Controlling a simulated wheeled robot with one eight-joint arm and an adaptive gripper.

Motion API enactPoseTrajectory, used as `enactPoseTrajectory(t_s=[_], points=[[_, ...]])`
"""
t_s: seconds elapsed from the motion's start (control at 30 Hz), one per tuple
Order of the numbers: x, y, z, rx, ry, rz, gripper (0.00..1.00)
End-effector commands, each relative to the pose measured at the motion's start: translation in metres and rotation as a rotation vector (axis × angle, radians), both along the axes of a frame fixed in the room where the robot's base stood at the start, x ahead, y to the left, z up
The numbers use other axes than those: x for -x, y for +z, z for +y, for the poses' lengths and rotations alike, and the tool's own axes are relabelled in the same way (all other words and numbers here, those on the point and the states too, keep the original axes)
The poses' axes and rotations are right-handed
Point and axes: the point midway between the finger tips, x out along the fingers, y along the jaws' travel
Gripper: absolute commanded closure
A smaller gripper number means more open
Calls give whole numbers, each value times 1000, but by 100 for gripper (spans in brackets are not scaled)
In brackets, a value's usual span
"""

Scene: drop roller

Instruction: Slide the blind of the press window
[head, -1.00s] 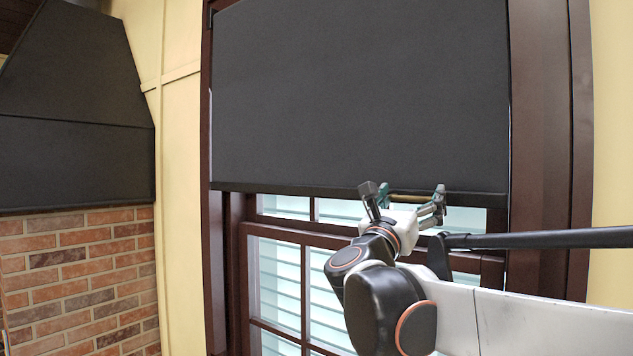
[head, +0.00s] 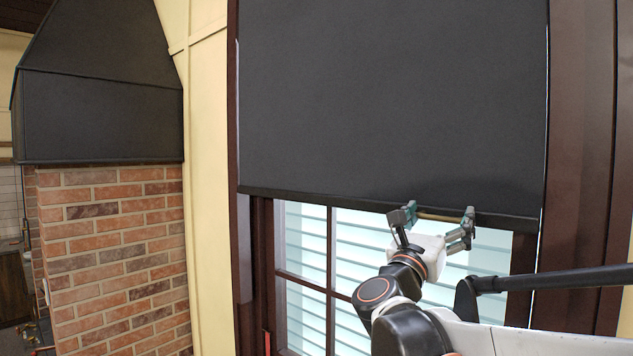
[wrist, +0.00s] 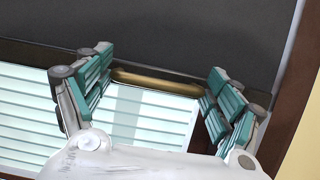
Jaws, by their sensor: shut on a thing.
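The dark grey roller blind (head: 390,100) hangs over the upper part of the window (head: 310,255). Its straight bottom bar (head: 300,198) crosses the panes. A brass-coloured handle (wrist: 155,82) sits at the bar, right of its middle. My gripper (head: 434,218) is at the bar, with its green-padded fingers one at each end of the handle. In the wrist view, my gripper (wrist: 158,90) is shut on the handle lengthwise. Slatted light panes show below the bar.
A brick wall (head: 120,255) with a dark hood (head: 100,110) above it stands left of the window. Dark wooden frame (head: 580,120) edges the window at the right. My arm rises from the lower right.

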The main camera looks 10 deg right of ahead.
Motion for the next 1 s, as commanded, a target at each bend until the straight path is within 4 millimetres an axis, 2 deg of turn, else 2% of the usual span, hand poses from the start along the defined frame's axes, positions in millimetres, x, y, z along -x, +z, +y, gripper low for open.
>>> enactPoseTrajectory(t_s=[0.03,0.1,0.3,0.77,0.8,0.87,1.0], points=[[-1,-17,0,0,0,0,58],[0,-29,0,0,0,0,58],[0,-48,0,-1,0,-1,58],[0,-52,0,-1,-1,-1,58],[0,-52,0,-1,-1,-1,13],[0,-52,0,-1,-1,-1,0],[0,-52,0,-1,-1,-1,0]])
